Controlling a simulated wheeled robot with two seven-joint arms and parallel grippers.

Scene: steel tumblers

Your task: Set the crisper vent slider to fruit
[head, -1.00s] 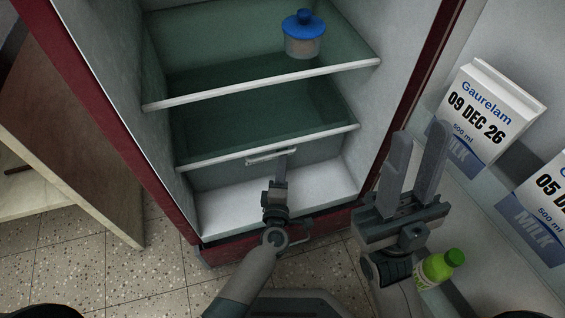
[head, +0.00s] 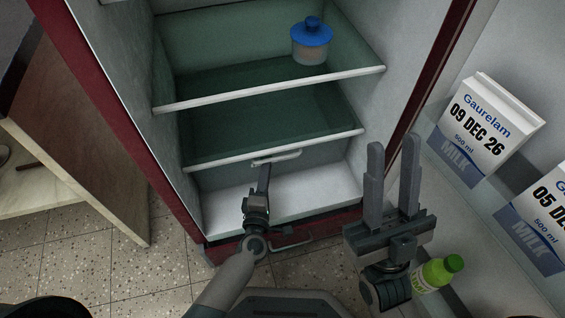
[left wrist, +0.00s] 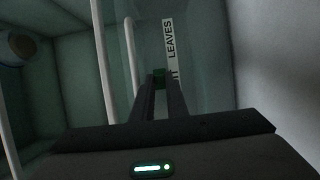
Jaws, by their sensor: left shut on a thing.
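The vent slider's green knob (left wrist: 159,76) shows in the left wrist view between my left gripper's fingertips (left wrist: 160,82), which are shut on it. A white label strip (left wrist: 169,40) beside it reads "LEAVES"; below that only "IT" shows, the rest hidden behind a finger. The knob is level with the "IT" end. The knob cannot be made out there. My right gripper (head: 393,146) is open and empty outside the fridge, to the right.
A blue-lidded container (head: 311,46) stands on the upper shelf. A lower shelf edge (head: 290,147) runs above the left gripper. On the right, the open door holds milk cartons (head: 484,128) and a green bottle (head: 437,272) near my right gripper.

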